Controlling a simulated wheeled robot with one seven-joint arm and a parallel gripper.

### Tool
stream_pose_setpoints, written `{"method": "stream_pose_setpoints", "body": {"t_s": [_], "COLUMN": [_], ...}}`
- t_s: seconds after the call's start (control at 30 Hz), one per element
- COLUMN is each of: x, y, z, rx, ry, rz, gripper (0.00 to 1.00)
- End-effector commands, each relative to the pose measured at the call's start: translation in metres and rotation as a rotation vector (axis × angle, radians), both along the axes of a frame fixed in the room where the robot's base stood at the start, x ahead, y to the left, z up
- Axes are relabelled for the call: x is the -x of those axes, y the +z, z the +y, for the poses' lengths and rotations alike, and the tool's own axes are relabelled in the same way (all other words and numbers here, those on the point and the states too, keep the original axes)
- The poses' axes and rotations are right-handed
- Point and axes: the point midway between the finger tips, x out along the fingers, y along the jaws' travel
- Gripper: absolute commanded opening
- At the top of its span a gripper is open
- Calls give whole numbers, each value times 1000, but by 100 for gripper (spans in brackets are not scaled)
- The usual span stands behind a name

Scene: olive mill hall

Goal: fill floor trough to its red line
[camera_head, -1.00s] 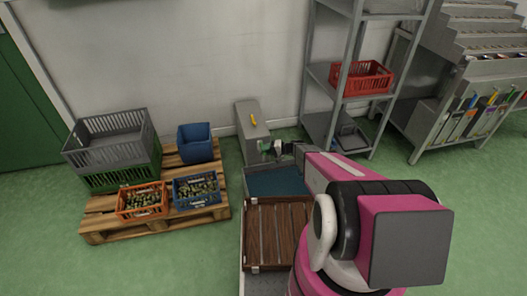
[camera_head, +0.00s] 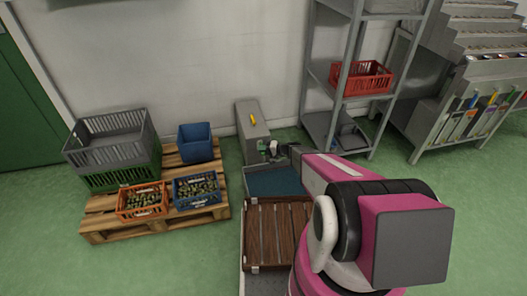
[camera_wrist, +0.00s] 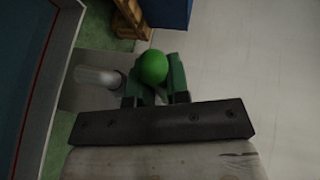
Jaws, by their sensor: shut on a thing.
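The floor trough (camera_head: 245,184) stands in front of the grey wall box, with dark blue water (camera_head: 274,181) visible inside. In the wrist view the trough's pale rim (camera_wrist: 52,85) runs down the left side, with a thin red line (camera_wrist: 36,75) on the inner wall above the blue. My gripper (camera_wrist: 155,88) is shut on a green ball-shaped knob (camera_wrist: 153,66). A pale, clear-looking spout or stream (camera_wrist: 97,77) shows between the knob and the trough. In the head view my gripper (camera_head: 274,148) is at the front of the grey box (camera_head: 252,132), partly hidden by my arm.
A pallet (camera_head: 110,228) to the left bears a grey crate, a blue bin and two olive crates. A shelf rack (camera_head: 340,75) with a red crate stands right. Green floor is free between pallet and trough.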

Motion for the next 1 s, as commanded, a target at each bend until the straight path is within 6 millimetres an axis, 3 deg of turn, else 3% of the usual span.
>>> {"method": "stream_pose_setpoints", "body": {"t_s": [0.4,0.83,0.87,1.0], "x": [2,0,0,0], "y": [1,0,0,0], "z": [25,27,27,26], "rx": [-1,1,1,0], "ry": [-343,-380,-380,-381], "rz": [3,4,4,3], "gripper": [0,0,26,26]}}
